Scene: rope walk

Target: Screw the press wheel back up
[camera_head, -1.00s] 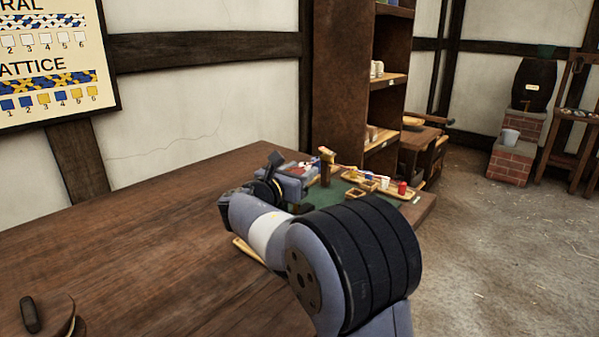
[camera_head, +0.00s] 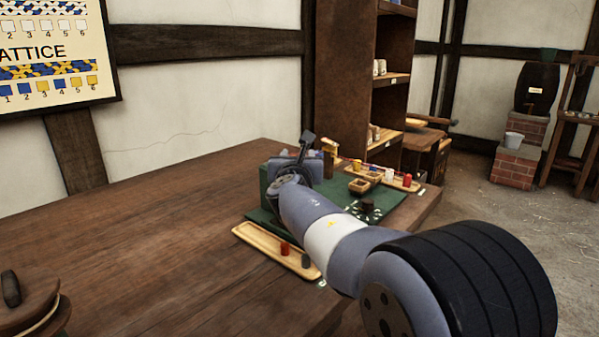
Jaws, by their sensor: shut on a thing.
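My gripper (camera_head: 303,157) is over the green mat (camera_head: 262,205) at the far right end of the long wooden table. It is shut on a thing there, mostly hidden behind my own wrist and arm. This seems to be the press wheel, but its shape and height on the screw cannot be made out. A dark finger-like part stands up at the gripper.
A wooden tray (camera_head: 250,236) with small red and grey pieces lies in front of the mat. A round wooden thing (camera_head: 30,305) stands at the near left. The table's middle is clear.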

